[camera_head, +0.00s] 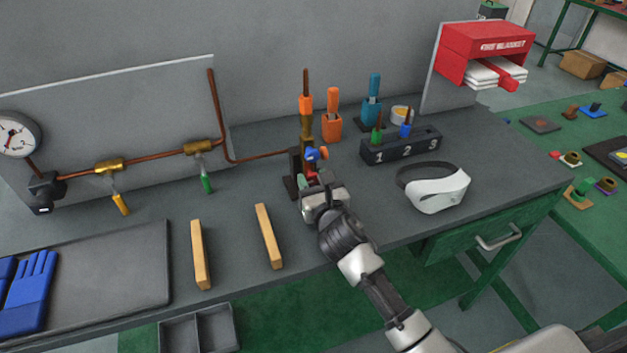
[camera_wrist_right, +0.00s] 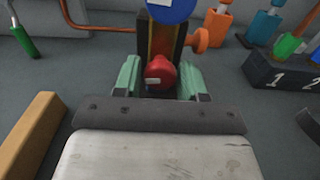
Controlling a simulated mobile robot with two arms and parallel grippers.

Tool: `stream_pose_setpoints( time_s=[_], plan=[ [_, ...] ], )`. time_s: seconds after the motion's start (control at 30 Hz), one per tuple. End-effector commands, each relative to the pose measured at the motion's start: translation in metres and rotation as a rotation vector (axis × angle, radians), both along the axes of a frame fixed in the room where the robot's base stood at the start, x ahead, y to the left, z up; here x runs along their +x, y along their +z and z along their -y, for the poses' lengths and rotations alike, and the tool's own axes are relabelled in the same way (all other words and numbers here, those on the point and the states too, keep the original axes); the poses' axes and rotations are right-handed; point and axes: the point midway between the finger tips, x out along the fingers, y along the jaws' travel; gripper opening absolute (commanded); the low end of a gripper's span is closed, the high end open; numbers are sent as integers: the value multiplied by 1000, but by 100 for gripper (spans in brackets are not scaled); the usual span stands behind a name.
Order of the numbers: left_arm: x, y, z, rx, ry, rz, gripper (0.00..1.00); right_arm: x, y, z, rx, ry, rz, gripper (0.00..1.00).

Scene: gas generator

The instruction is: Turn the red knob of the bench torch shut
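The bench torch (camera_head: 306,125) stands upright on the bench, with an orange upper part, a brass body and a dark base. Its red knob (camera_wrist_right: 160,75) faces my right wrist camera, low on the torch's front. A blue knob (camera_wrist_right: 171,8) sits above it, and an orange knob (camera_wrist_right: 201,40) is at the side. My right gripper (camera_wrist_right: 159,78) has its green fingertips on either side of the red knob, apparently open with a slim gap at the left. In the head view the right gripper (camera_head: 316,186) largely hides the red knob. My left gripper is not in view.
Two wooden bars (camera_head: 268,236) lie to the left. A copper pipe (camera_head: 250,159) runs into the torch from the left.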

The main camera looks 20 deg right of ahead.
Motion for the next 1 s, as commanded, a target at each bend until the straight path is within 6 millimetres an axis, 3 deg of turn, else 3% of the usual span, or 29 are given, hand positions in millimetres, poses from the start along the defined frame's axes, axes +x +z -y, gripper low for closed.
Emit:
stream_pose_setpoints(
  time_s=[0.03, 0.2, 0.57, 1.0],
  plan=[
    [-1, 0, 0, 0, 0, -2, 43, 0, 0, 0, 0, 0, 0, 33],
    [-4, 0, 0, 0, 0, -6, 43, 0, 0, 0, 0, 0, 0, 10],
    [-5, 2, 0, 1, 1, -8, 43, 0, 0, 0, 67, 0, -3, 10],
    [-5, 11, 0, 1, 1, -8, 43, 0, 1, -1, 422, 0, -16, 10]
  ],
)
